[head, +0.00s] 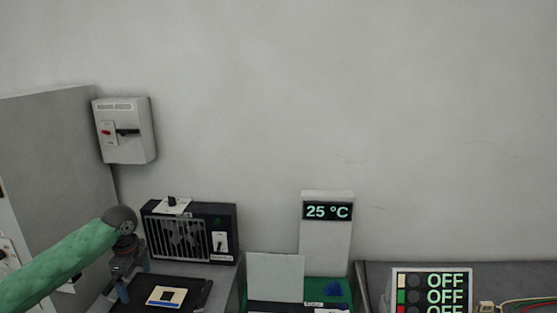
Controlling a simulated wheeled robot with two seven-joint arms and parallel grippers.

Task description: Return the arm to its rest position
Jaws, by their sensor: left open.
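My left arm (60,267), in a green sleeve, comes in from the left edge. My left gripper (134,279) points down in front of the black fan unit, its two fingers apart with nothing seen between them. It is above or beside the left edge of a black panel (190,284) with a pale plate on it; I cannot tell whether it touches. My right gripper is not in view.
A switch box (140,145) with a black lever hangs on the wall. The fan unit (187,232) stands behind the panel. A 25 °C display (327,235), a pale upright plate (275,276) and an OFF panel (432,290) stand to the right. A grey cabinet (60,165) is at left.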

